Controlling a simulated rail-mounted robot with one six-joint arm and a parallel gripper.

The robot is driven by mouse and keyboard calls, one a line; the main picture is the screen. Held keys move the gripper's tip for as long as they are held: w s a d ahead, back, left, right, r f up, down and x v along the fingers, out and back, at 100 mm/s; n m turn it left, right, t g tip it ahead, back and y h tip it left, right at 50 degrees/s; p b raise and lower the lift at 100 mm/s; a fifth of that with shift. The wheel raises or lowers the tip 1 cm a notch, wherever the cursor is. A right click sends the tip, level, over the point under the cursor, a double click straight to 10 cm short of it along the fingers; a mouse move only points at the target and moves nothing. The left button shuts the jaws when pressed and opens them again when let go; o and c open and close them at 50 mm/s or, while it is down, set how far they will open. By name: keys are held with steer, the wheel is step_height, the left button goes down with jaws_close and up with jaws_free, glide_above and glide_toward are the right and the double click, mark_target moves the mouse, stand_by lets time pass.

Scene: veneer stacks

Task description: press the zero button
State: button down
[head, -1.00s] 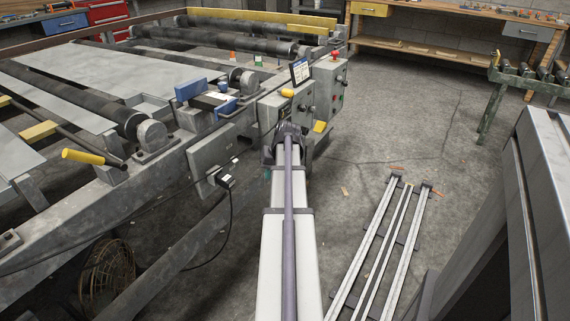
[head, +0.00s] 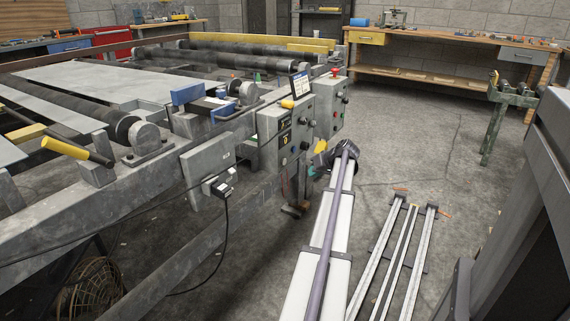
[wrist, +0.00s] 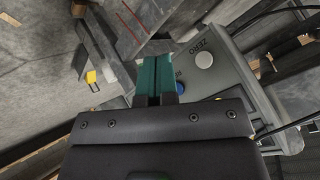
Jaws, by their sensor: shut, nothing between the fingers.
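The zero button is a round white button (wrist: 204,60) on a grey panel (wrist: 222,77) in the wrist view. The label "ZERO" (wrist: 185,46) is printed beside it and reads upside down. My gripper (wrist: 157,62) has teal fingers, closed together and empty. The fingertips lie left of the white button in that view, with a visible sideways offset; I cannot tell their height above the panel. A blue button (wrist: 178,87) shows just right of the fingers, partly covered.
Grey control boxes (head: 270,150) with several buttons stand at the end of the roller frame (head: 150,190). A small tilted display (head: 300,85) is on top. A hanging cable (head: 228,235) runs from a lower box. Floor rails (head: 408,255) lie at the right.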

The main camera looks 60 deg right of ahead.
steer(key=shift+w, duration=0.15)
steer(key=w, duration=0.8)
steer(key=shift+w, duration=0.25)
steer(key=shift+w, duration=0.15)
stand_by(1.6)
steer(key=shift+w, duration=0.3)
steer(key=shift+w, duration=0.5)
stand_by(0.5)
steer(key=shift+s, duration=0.95)
steer(key=shift+s, duration=0.1)
steer(key=shift+s, duration=2.4)
